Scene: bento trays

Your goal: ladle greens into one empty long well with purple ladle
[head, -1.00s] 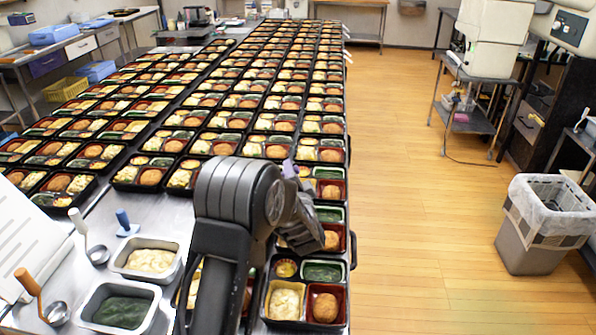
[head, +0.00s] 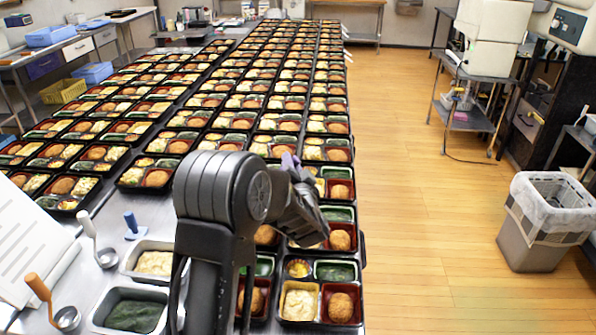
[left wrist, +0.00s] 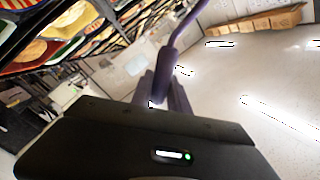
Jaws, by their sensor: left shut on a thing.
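My left gripper (head: 305,222) is shut on the purple ladle (head: 291,162), over the right column of bento trays. Only the top of the purple handle shows beside the gripper in the head view; the bowl is hidden. In the left wrist view the purple ladle (left wrist: 166,66) stands between the fingers, its thin shaft running up and out of the picture. A steel pan of dark greens (head: 135,315) sits at the lower left. The nearest right tray (head: 319,323) has greens in its long well (head: 335,271). The long well just beyond (head: 340,214) looks green too. My right gripper is not in view.
A pan of pale food (head: 154,262) stands behind the greens pan. Orange-handled (head: 40,290), white-handled (head: 90,232) and blue-handled (head: 132,222) utensils are at the left. Rows of filled trays cover the long table. The wooden floor to the right is open, with a bin (head: 545,225).

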